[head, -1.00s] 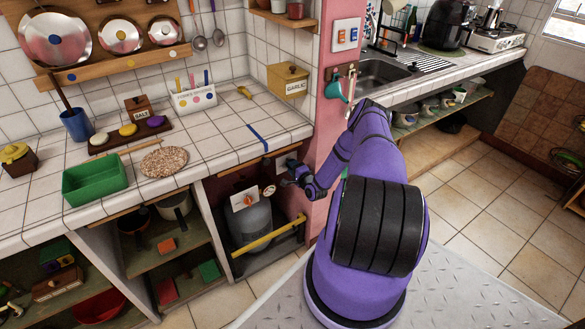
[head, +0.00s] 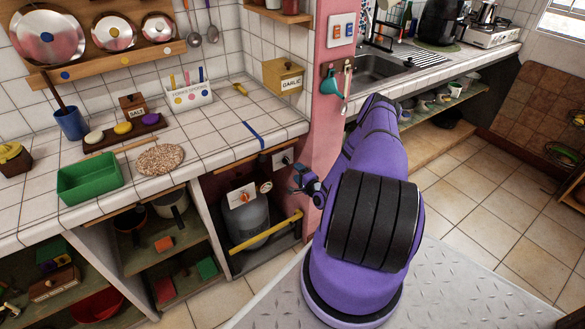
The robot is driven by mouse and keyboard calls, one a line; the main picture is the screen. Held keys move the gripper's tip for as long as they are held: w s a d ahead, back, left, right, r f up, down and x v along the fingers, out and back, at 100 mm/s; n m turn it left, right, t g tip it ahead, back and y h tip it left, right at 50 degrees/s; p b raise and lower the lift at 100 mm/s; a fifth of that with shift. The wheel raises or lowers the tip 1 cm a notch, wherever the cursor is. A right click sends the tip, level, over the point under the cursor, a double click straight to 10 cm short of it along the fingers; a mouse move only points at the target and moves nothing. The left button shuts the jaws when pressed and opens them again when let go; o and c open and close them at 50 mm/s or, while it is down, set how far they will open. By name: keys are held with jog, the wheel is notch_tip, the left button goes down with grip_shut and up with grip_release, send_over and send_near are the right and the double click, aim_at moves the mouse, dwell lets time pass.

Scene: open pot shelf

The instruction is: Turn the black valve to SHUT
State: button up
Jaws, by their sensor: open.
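The black valve (head: 285,160) is a small dark knob on a pale plate, on the wall at the right end of the space under the counter. Its pointer and markings are too small to read. My gripper (head: 295,184) is just below and to the right of it in the picture, apart from it as far as I can tell. Its jaws are open and nothing shows between them.
A gas cylinder (head: 247,226) stands under the counter, with an orange knob (head: 243,198) on a white plate and a round gauge (head: 265,187) near it. A yellow bar (head: 268,233) crosses in front. The pink pillar (head: 326,120) is close to my arm.

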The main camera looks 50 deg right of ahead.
jog(key=v, duration=0.3)
jog(key=shift+s, duration=0.2)
dwell(0.5)
